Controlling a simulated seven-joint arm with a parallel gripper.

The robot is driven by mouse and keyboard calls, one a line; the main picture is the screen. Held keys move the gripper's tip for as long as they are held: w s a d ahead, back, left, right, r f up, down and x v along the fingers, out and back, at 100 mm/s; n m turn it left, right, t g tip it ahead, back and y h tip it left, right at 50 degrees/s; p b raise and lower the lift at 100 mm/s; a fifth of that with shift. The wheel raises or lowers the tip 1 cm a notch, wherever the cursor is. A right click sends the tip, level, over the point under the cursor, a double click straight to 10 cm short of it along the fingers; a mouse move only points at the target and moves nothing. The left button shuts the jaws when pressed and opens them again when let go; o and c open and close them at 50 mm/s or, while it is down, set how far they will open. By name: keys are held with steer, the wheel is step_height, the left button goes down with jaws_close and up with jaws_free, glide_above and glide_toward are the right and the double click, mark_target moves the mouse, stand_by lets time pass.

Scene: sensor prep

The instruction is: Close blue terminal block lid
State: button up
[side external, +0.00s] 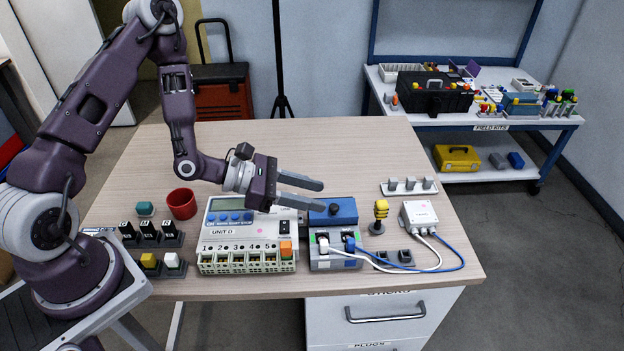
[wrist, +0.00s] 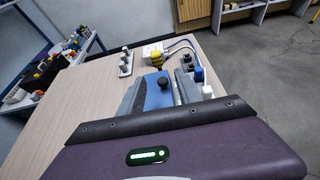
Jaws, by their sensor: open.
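The blue terminal block is a grey-blue body (side external: 335,258) with a blue lid (side external: 333,211) bearing a black knob, near the table's front edge. The lid sits at the rear top of the body; its exact angle is hard to tell. A white and a blue plug sit at the body's front. My gripper (side external: 318,195) is open and empty, pointing right, with its fingers above and slightly left of the lid in the side view. In the wrist view the blue lid (wrist: 158,95) and its knob (wrist: 163,83) show between the two grey fingers.
The white Unit D box (side external: 247,240) stands left of the block. A yellow-topped knob (side external: 380,211), a white box with cables (side external: 419,216) and a grey switch strip (side external: 408,187) are to the right. A red cup (side external: 181,203) is far left. The table's back is clear.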

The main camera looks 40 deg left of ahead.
steer(key=shift+r, duration=2.2)
steer(key=shift+r, duration=0.1)
steer(key=d+r+m+g+h, duration=0.1)
steer(key=d+r+m+h, duration=0.15)
steer(key=r+m, duration=0.35)
steer(key=s+d+r+m+g+y, duration=0.2)
steer(key=s+d+r+m+g, duration=0.6)
steer(key=s+m, duration=0.5)
steer(key=s+a+r+m+t+y, duration=0.1)
steer(key=s+a+m+y, duration=0.1)
steer(key=s+m, duration=0.15)
steer(key=s+a+r+m+y, duration=0.1)
steer(key=s+a+m+y, duration=0.1)
steer(key=s+y, duration=0.15)
steer(key=s+a+r+m+t+y, duration=0.1)
steer(key=s+a+t+y, duration=0.3)
steer(key=a, duration=0.7)
steer(key=shift+s+a+r+m+y, duration=0.3)
steer(key=shift+s+a+r+m, duration=0.1)
steer(key=shift+s+m, duration=0.25)
